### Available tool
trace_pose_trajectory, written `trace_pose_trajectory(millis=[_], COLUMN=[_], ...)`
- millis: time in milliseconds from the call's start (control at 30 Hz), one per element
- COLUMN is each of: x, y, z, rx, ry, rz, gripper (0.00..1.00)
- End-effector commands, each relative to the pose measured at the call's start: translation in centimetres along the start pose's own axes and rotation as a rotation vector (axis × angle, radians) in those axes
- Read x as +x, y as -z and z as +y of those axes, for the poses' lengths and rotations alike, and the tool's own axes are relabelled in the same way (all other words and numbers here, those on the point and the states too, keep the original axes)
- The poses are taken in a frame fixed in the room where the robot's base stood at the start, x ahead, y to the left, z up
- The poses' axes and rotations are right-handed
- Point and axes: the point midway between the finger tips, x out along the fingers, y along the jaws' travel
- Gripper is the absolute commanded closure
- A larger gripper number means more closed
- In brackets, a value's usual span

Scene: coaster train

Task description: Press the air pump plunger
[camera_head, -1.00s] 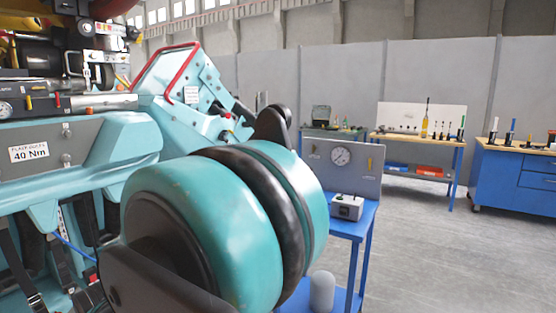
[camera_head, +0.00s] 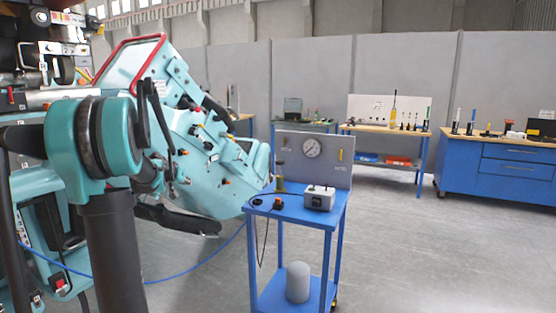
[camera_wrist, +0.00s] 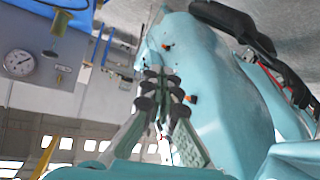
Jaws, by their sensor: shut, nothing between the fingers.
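The air pump (camera_head: 280,172) is a slim olive cylinder standing upright on the top of the blue cart, near its left edge. In the wrist view, which is turned over, the pump (camera_wrist: 60,22) is at the upper left, with its dark round plunger top (camera_wrist: 50,54) at its end. My gripper (camera_wrist: 160,88) is shut and empty in the wrist view, with its dark fingertips close together. It is apart from the pump, which lies to the left in that view. In the head view my arm covers the left side, and the fingertips are hard to pick out.
The blue cart (camera_head: 262,211) carries a grey panel with a pressure gauge (camera_head: 312,148) and a grey box (camera_head: 319,197). A large teal machine body (camera_head: 220,165) stands beside the cart on the left. Workbenches stand behind. The floor to the right is clear.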

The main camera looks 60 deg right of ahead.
Motion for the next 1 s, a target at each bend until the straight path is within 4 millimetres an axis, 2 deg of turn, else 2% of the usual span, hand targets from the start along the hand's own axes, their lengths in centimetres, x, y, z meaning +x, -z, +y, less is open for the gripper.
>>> trace_pose_trajectory(millis=[33,100,167,300,400,533,600,700,800,1000], x=[2.3,4.9,7.0,11.4,13.7,15.6,16.2,16.7,16.9,16.9], y=[2.2,5.0,7.2,11.5,13.7,15.5,16.1,16.5,16.6,16.6], z=[2.8,6.2,9.5,17.5,23.0,28.6,30.6,32.3,33.0,32.9], rx=[0.031,0.068,0.098,0.157,0.189,0.215,0.224,0.231,0.234,0.234], ry=[-0.040,-0.085,-0.124,-0.205,-0.252,-0.295,-0.309,-0.321,-0.326,-0.325], rz=[0.027,0.068,0.102,0.178,0.225,0.269,0.285,0.298,0.303,0.304], gripper=[1.00,1.00,1.00,1.00,1.00,1.00,1.00,1.00,1.00,1.00])
